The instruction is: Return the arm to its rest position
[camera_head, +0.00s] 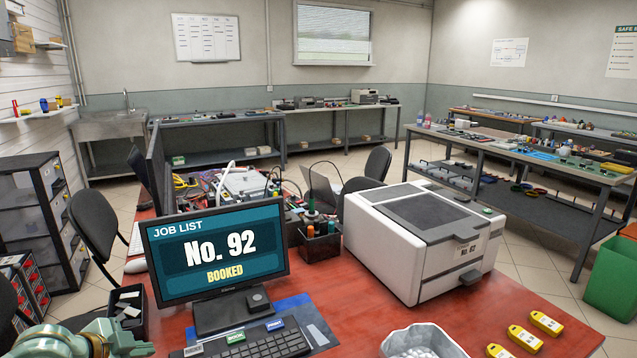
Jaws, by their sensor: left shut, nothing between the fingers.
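My left arm comes in at the bottom left corner, and its green gripper (128,342) is low over the front left of the red table (345,315). The gripper is shut with nothing seen in it, and it is partly cut off by the picture's lower edge. It is left of the keyboard (262,345) and in front of a small black tray (128,308). My right gripper is not in view.
A monitor (215,255) reads "No. 92 BOOKED". Several yellow tags (525,338) and a white bin (422,340) are at the front right.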

